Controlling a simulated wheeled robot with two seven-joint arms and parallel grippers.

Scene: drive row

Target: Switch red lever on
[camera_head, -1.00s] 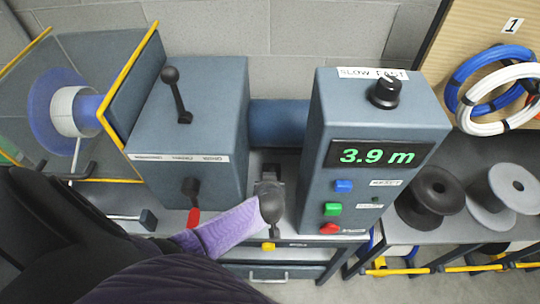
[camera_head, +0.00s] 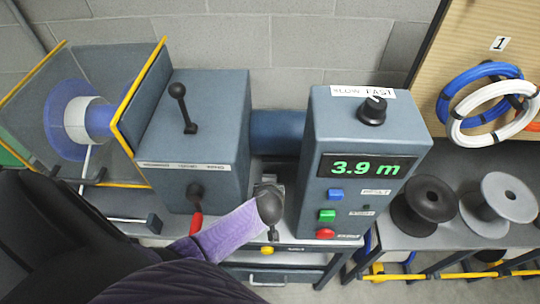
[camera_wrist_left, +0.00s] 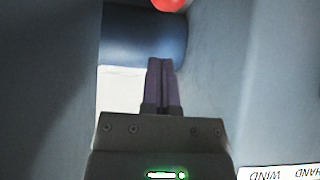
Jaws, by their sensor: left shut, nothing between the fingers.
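A red-handled lever (camera_head: 196,223) hangs down from a dark pivot low on the front of the left grey-blue box (camera_head: 215,110). My left arm's purple forearm partly covers its lower end. My left gripper (camera_wrist_left: 160,62) is shut and empty in the left wrist view, its purple fingers together over the gap between grey-blue surfaces. In the head view my arm ends in front of this gap, right of the red lever and apart from it; the fingertips are hard to make out there. A red rounded part (camera_wrist_left: 170,3) is cut off at the wrist view's top; I cannot tell what it is.
A black ball-topped lever (camera_head: 182,107) stands on the left box. The control box (camera_head: 310,160) on the right has a 3.9 m display (camera_head: 366,167), a black knob (camera_head: 372,111) and coloured buttons. A blue cylinder (camera_head: 278,135) spans behind the gap. Spools (camera_head: 430,200) stand at right.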

